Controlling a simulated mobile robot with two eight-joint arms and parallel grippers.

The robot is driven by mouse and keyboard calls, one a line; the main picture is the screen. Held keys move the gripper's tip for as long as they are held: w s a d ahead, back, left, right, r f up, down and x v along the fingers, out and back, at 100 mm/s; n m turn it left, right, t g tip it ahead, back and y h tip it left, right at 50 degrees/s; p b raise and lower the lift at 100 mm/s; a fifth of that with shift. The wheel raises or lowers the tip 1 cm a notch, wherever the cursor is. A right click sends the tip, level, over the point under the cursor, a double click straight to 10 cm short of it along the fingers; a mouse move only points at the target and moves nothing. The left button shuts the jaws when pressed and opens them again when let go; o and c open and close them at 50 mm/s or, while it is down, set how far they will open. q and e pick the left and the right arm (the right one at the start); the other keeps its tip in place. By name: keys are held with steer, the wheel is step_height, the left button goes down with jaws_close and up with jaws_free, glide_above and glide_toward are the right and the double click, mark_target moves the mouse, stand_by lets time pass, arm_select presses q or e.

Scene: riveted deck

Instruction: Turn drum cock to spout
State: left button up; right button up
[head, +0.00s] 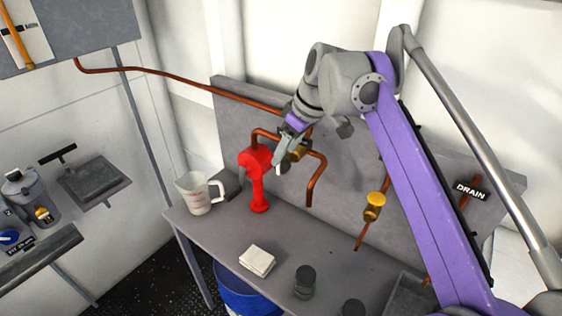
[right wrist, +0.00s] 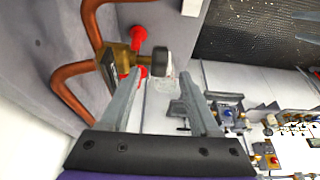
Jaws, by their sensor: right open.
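A brass cock (head: 298,151) sits on copper piping against the grey back panel, just right of a red stand-like fitting (head: 258,185). A copper spout (head: 317,185) curves down to its right. In the right wrist view the brass cock (right wrist: 116,62) carries a dark round knob (right wrist: 161,61). My right gripper (head: 279,168) is open and empty at the cock, hiding part of it in the head view. In the wrist view its fingertips (right wrist: 161,74) are spread near the knob; whether they touch it I cannot tell. My left gripper is not in view.
A clear measuring jug (head: 198,193) stands at the bench's left end. A folded cloth (head: 257,260) and dark-lidded jar (head: 305,281) are on the bench (head: 225,235). A blue bucket (head: 240,294) is below.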

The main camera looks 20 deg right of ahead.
mark_target(281, 165)
steer(key=shift+x, duration=2)
jaws_close()
